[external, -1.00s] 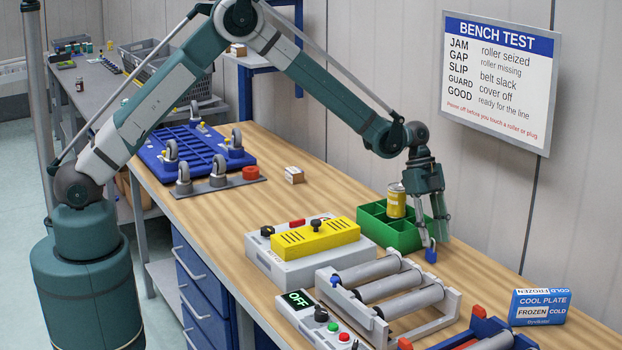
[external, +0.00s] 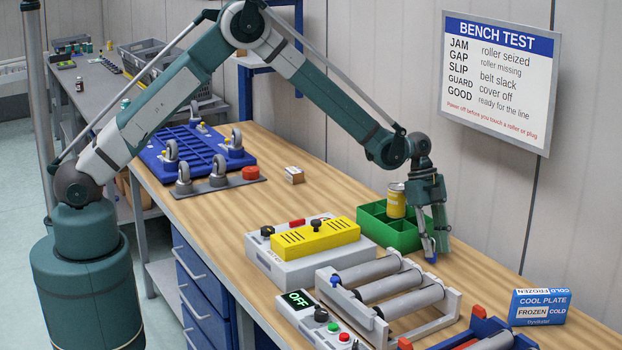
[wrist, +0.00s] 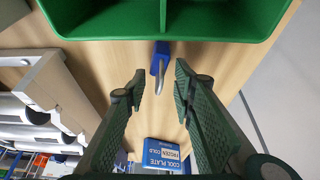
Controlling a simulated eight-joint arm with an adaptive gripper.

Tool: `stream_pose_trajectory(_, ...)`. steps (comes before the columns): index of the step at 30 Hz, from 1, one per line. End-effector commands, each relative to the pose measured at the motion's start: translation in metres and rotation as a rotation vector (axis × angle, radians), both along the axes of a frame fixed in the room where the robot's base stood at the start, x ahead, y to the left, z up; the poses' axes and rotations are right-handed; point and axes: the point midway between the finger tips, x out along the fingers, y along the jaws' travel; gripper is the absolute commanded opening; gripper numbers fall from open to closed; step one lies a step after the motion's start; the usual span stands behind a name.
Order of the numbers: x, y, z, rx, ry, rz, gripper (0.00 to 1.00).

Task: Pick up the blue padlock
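The blue padlock (wrist: 160,58) lies on the wooden bench close to the green divided bin, with its grey shackle pointing toward my gripper in the wrist view. In the external view only a small blue part of the padlock (external: 432,261) shows below my fingers. My gripper (wrist: 159,77) is open, with one finger on each side of the shackle's line and gaps visible on both sides. In the external view my gripper (external: 435,250) points down at the padlock beside the bin. Contact with the padlock cannot be made out.
The green bin (external: 405,242) holds a yellow can (external: 396,203) and stands right beside the padlock. A roller frame (external: 450,304) is in front. Bare bench lies between padlock and box.

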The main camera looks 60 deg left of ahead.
Motion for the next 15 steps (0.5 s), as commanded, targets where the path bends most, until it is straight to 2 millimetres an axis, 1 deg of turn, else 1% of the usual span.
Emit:
stream_pose_trajectory(1, 0.0, 0.0, 0.0, 0.0, 0.0, 0.0, 0.18)
stream_pose_trajectory(5, 0.0, 0.0, 0.0, 0.0, 0.0, 0.0, 0.01)
stream_pose_trajectory(15, -0.0001, 0.0, 0.0009, 0.0, 0.0, 0.0, 0.0)
